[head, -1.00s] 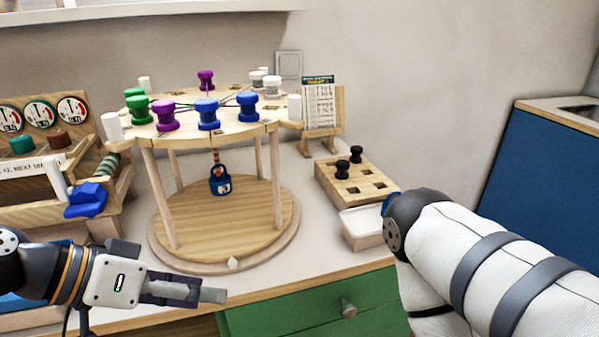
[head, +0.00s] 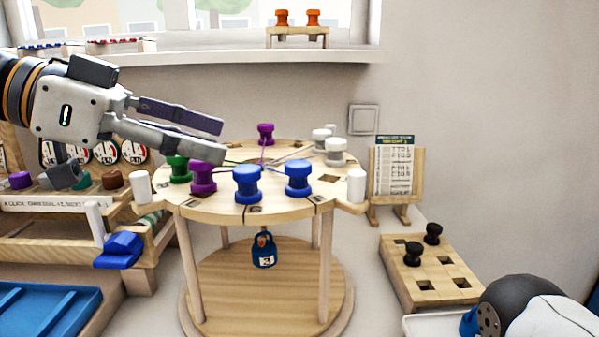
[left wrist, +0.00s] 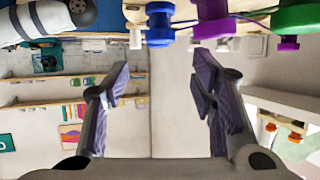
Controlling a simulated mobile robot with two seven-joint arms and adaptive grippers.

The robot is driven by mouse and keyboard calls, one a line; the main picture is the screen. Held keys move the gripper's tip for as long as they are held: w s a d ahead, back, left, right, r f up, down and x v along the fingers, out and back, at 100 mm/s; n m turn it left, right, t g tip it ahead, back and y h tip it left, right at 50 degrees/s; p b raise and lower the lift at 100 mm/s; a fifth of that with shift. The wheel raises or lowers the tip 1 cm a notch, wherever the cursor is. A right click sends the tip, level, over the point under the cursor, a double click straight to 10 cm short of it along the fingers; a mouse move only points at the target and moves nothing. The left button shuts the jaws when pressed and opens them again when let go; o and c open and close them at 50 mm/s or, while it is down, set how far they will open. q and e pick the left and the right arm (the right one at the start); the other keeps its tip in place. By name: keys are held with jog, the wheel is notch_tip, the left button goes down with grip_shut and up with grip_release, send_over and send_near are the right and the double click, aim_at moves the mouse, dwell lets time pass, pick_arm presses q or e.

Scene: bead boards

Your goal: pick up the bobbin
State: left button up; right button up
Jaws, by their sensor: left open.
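Several bobbins stand on the round wooden stand (head: 290,213): two blue bobbins (head: 247,184) (head: 298,179) at its front, a purple bobbin (head: 202,178) and a green bobbin (head: 178,170) at its left, another purple bobbin (head: 266,134) at the back and white bobbins (head: 336,151) at the right. My left gripper (head: 222,138) is open and empty, above the stand's left side, its lower finger partly in front of the green and purple bobbins. In the left wrist view, blue (left wrist: 160,27), purple (left wrist: 288,43) and green (left wrist: 298,17) bobbins show beyond the open fingers. My right gripper is out of view.
A block with holes (head: 428,284) at the right holds two black bobbins (head: 413,254). Orange bobbins (head: 282,18) stand on a small rack on the upper shelf. A card stand (head: 392,180) is behind. A blue padlock (head: 263,252) hangs under the stand's top.

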aim_at(297, 163)
pick_arm(q)
jog(key=x, duration=1.2)
jog(key=shift+s+d+r, duration=0.2)
jog(key=shift+r, duration=0.1)
jog(key=shift+a, duration=0.1)
grip_shut()
